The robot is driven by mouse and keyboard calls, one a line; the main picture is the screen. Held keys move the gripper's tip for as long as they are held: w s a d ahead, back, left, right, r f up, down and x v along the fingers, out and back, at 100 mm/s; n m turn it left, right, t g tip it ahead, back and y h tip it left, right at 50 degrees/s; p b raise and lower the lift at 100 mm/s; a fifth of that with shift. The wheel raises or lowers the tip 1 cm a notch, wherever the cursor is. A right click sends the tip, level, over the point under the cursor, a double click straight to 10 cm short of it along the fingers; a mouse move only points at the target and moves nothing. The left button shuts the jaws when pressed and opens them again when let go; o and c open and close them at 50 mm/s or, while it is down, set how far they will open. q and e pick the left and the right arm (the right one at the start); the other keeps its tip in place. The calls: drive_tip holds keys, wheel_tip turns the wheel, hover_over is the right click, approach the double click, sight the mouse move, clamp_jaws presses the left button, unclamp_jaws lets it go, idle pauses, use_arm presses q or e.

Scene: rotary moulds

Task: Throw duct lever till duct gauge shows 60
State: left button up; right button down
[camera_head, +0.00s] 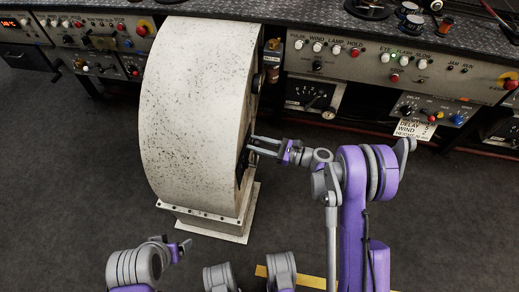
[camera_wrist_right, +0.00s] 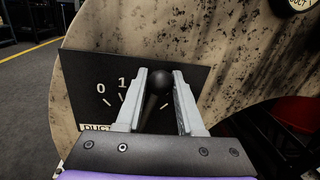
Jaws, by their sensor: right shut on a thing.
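The duct lever has a round black knob (camera_wrist_right: 162,82), seen in the right wrist view in front of a black scale plate (camera_wrist_right: 85,75) marked 0 and 1 and labelled DUCT. My right gripper (camera_wrist_right: 164,76) is shut on the lever, with a finger on each side of it just below the knob. In the head view my right gripper (camera_head: 252,146) reaches the right side of the housing, where the lever is hidden. The duct gauge (camera_wrist_right: 302,4) is cut off at the top right, and its reading does not show. My left gripper (camera_head: 183,248) is low at the left, its jaws unclear.
The speckled cream housing (camera_head: 195,105) stands on a bolted base (camera_head: 210,222). Behind it runs a control desk (camera_head: 410,60) with knobs and buttons. The grey floor in front is mostly open.

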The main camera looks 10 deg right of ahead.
drive_tip(key=shift+s+a+r+n, duration=0.1)
drive_tip(key=shift+s+a+n, duration=0.15)
drive_tip(key=shift+s+n, duration=0.5)
drive_tip(key=shift+s+a+b, duration=0.1)
drive_tip(key=shift+s+b, duration=0.2)
use_arm(q)
drive_tip(key=shift+f, duration=0.4)
use_arm(e)
drive_tip(key=shift+n, duration=0.45)
drive_tip(key=c, duration=0.5)
unclamp_jaws()
use_arm(q)
drive_tip(key=shift+s+r+p, duration=0.1)
drive_tip(key=shift+r+p, duration=0.55)
drive_tip(key=shift+r, duration=0.05)
use_arm(e)
drive_tip(key=v, duration=1)
drive_tip(key=shift+s+d, duration=0.2)
drive_tip(key=shift+d, duration=0.1)
